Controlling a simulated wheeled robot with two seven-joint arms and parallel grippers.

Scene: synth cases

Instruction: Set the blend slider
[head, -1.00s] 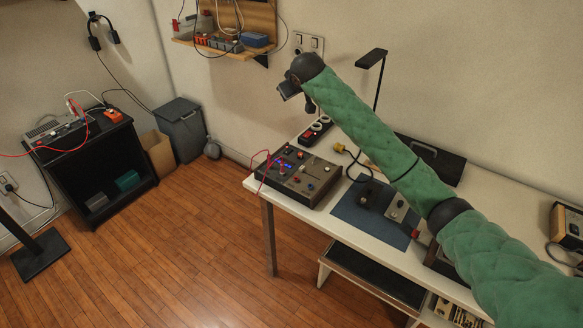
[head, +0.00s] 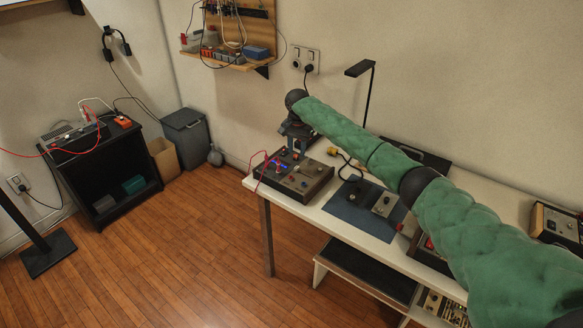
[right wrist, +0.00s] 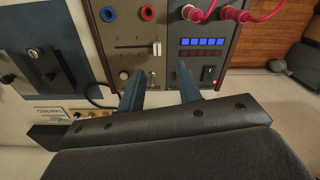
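A brown-framed control box (head: 316,186) sits at the left end of the white table. In the right wrist view its panel (right wrist: 125,25) shows a slider (right wrist: 157,47) with a pale knob at the right end of a dark slot. Its label is too small to read. My right gripper (head: 297,147) is above the back of the box, pointing down. In the right wrist view its two blue fingers (right wrist: 160,74) are apart and empty, just below the slider in the picture, with a small lever between them. No contact with the knob shows. My left gripper is out of view.
Red leads (right wrist: 244,12) plug into the box beside a row of blue lit keys (right wrist: 201,42). A dark blue mat (head: 350,211) with small devices lies right of the box. A desk lamp (head: 361,68) stands behind. Open floor (head: 190,260) lies left of the table.

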